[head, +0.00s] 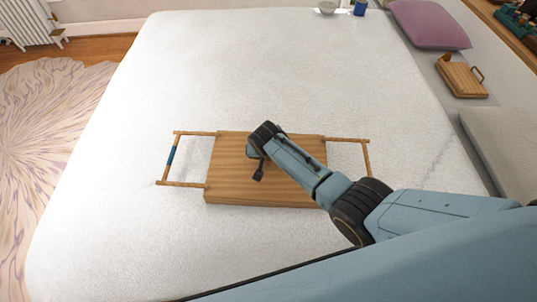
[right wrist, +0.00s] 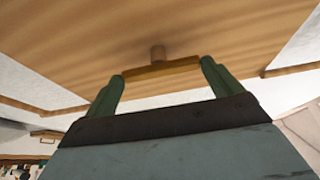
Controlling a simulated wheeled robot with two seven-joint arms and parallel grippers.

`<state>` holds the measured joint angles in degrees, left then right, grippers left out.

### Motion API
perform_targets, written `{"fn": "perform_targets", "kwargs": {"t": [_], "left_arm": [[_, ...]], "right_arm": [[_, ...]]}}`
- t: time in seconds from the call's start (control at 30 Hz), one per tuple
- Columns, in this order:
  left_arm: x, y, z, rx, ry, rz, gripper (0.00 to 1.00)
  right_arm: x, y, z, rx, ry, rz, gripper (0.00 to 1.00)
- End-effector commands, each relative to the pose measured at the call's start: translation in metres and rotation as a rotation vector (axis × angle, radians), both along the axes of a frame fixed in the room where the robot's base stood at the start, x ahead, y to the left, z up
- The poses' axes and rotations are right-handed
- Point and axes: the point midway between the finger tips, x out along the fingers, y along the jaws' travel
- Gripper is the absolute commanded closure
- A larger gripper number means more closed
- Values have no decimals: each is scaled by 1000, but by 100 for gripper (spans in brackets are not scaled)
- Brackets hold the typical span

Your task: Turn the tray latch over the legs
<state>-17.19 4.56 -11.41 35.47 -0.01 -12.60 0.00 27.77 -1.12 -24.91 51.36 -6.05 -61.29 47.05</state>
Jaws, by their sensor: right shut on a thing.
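The wooden tray (head: 228,170) lies flat on the bed, and its board fills the upper part of the right wrist view (right wrist: 90,50). A leg frame sticks out flat at each side: the left leg (head: 182,184), with a blue band on its end bar, and the right leg (head: 347,140). My right gripper (head: 257,168) is over the middle of the board. The latch is hidden in the head view. My left gripper is out of view.
The white bed (head: 260,70) is clear around the tray. A purple pillow (head: 430,24), a wooden board with a handle (head: 462,78), a bowl (head: 326,7) and a blue cup (head: 360,7) are at the far right. A radiator (head: 27,22) stands at the far left.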

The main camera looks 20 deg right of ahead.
Motion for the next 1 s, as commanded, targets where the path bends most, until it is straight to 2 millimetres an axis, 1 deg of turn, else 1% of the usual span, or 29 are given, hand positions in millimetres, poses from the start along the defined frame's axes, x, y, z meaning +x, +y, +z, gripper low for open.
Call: {"fn": "perform_targets", "kwargs": {"t": [0.13,0.17,0.2,0.43,0.57,0.67,1.0], "left_arm": [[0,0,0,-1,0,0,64],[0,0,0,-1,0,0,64],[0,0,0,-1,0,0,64],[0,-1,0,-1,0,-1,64],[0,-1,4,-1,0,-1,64],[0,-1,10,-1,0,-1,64],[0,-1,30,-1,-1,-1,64]], "right_arm": [[2,0,1,3,-4,-3,32],[2,0,2,3,-4,-3,5],[2,0,1,3,-4,-3,0],[1,0,1,2,-3,-1,0],[-1,1,8,3,-3,-1,0],[-6,3,19,3,-2,-1,0],[-27,11,75,5,-5,-2,0]]}}
